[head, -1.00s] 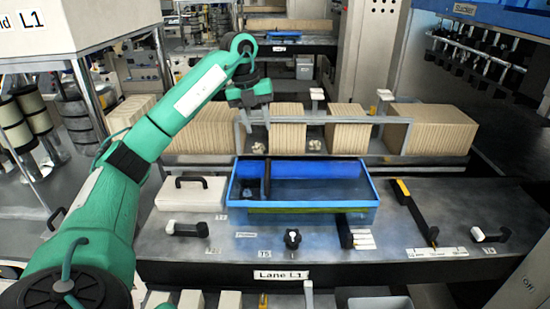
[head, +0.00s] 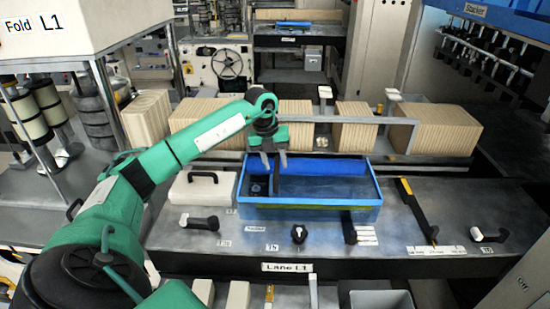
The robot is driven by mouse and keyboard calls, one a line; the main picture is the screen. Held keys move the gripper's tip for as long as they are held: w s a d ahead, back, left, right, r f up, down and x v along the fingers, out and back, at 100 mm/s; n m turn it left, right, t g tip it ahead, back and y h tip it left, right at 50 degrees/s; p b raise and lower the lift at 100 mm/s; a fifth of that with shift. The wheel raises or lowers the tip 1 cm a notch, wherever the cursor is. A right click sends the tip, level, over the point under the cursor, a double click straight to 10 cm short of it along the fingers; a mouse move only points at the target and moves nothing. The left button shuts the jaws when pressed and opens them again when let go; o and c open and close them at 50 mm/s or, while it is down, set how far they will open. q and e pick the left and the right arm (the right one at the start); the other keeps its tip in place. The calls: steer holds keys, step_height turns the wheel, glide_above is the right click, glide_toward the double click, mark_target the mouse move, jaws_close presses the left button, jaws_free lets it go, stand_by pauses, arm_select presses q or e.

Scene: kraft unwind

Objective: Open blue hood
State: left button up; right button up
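The blue hood (head: 330,211) is a blue-rimmed, box-like frame on the grey bench, in the middle of the head view. Its inside looks dark blue, with a dark upright bar and a dark round part near its left end. I cannot tell whether its top is a clear cover or open. My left gripper (head: 274,162) points down over the hood's back left part, its two fingers apart with nothing between them. I cannot tell whether the fingertips touch the hood. My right gripper is not in view.
A white box with a black handle (head: 203,188) stands left of the hood. Several black-handled levers line the bench front, and a black and yellow bar (head: 417,212) lies to the right. Rows of tan kraft stacks (head: 441,130) and a grey rail stand behind.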

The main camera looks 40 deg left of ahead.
arm_select(q)
steer(key=shift+f, duration=0.1)
jaws_close()
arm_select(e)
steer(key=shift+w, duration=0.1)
